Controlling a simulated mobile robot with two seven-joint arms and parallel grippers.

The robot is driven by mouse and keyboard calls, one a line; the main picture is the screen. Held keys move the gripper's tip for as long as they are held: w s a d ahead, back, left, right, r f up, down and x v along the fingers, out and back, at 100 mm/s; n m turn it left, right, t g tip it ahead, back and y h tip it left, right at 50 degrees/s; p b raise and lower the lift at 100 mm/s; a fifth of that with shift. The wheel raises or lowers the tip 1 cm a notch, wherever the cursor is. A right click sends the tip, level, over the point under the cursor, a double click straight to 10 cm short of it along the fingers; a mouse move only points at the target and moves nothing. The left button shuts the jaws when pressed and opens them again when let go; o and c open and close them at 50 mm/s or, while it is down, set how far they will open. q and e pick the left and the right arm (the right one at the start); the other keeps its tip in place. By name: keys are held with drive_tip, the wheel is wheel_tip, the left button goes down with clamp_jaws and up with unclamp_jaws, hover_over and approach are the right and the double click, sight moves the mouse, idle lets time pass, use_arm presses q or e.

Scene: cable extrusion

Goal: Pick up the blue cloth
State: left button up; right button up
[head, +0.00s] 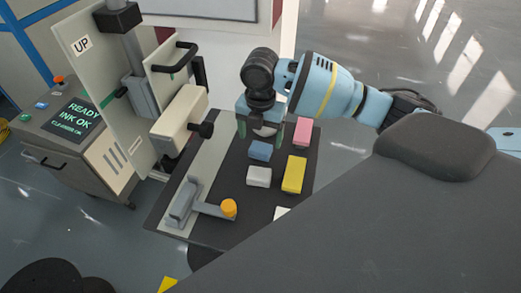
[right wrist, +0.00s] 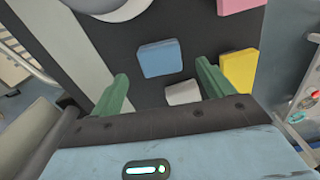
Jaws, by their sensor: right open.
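The blue cloth (head: 260,150) is a small flat blue block shape on the dark table top. In the right wrist view the blue cloth (right wrist: 160,58) lies beyond the fingertips, roughly centred between them. My right gripper (head: 257,132) hangs over the table, just above and behind the blue cloth in the head view. My left gripper is not in view.
A white block (head: 259,177), a yellow block (head: 294,175) and a pink block (head: 303,132) lie near the cloth on the dark table (head: 235,226). An orange knob (head: 229,207) on a grey bracket stands at the table's front. A beige machine housing (head: 180,121) borders the left.

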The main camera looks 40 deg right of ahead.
sight(261, 147)
drive_tip(key=shift+f, duration=2.4)
drive_tip(key=c, duration=1.1)
drive_tip(key=shift+o, duration=0.2)
drive_tip(key=shift+r, duration=0.2)
